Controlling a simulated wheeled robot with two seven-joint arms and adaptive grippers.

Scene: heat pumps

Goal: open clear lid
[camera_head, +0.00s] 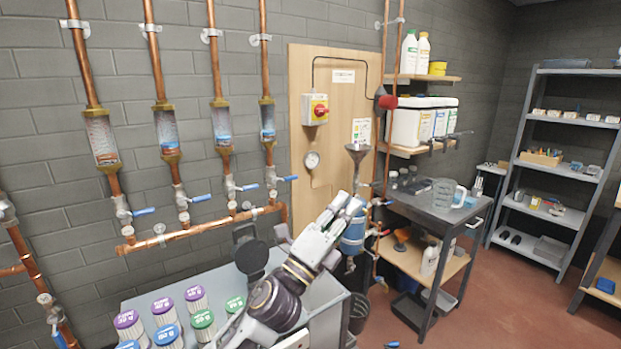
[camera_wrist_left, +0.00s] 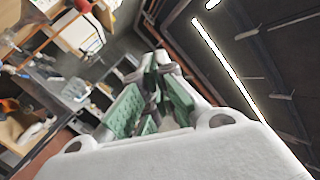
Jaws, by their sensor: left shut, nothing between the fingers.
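I cannot make out a clear lid with certainty in either view. A light switch box with a red knob (camera_head: 314,109) is on the wooden wall panel (camera_head: 340,175); whether it has a clear cover is too small to tell. My left gripper (camera_head: 352,203) reaches up and right in the head view, in front of the panel's lower part and near the blue cylinder (camera_head: 352,236). Its fingers are shut and empty; their green pads show in the wrist view (camera_wrist_left: 157,68). It touches nothing that I can see. My right gripper is not in view.
Several colour-capped containers (camera_head: 165,306) stand on a grey surface at lower left, near a dark round part (camera_head: 251,257). Copper pipes with blue-handled valves (camera_head: 240,187) line the wall. A dark cart (camera_head: 430,215) and grey shelves (camera_head: 560,150) stand right, with open floor between.

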